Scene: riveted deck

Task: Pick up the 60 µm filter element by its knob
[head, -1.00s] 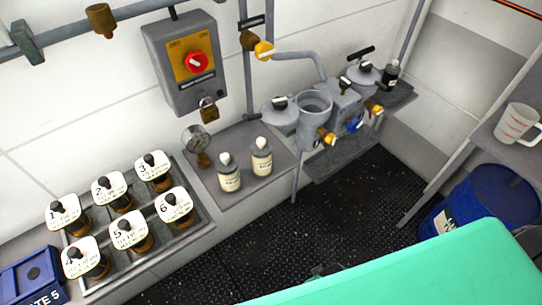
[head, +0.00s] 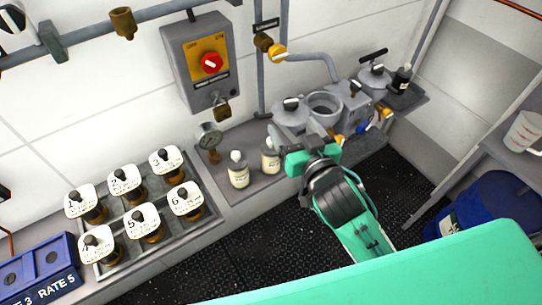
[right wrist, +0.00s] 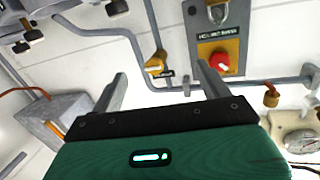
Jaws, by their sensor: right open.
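Several filter elements with black knobs and white numbered tags stand in a grey rack (head: 117,262) at the left in the head view. They include number 3 (head: 166,160), number 6 (head: 186,202), number 5 (head: 142,220) and number 4 (head: 97,247). The micron print is too small to read, so I cannot tell which is 60 µm. My right gripper (head: 298,140) is open and empty, right of the rack, near two white-capped bottles. In the right wrist view its two fingers (right wrist: 162,84) stand apart with nothing between them. My left gripper is not in view.
The bottles (head: 239,172) and a gauge (head: 208,138) stand between the rack and my right gripper. A grey switch box (head: 203,65) with padlock hangs above. An open grey housing (head: 324,104) stands behind the gripper. A blue crate (head: 40,272) is left of the rack.

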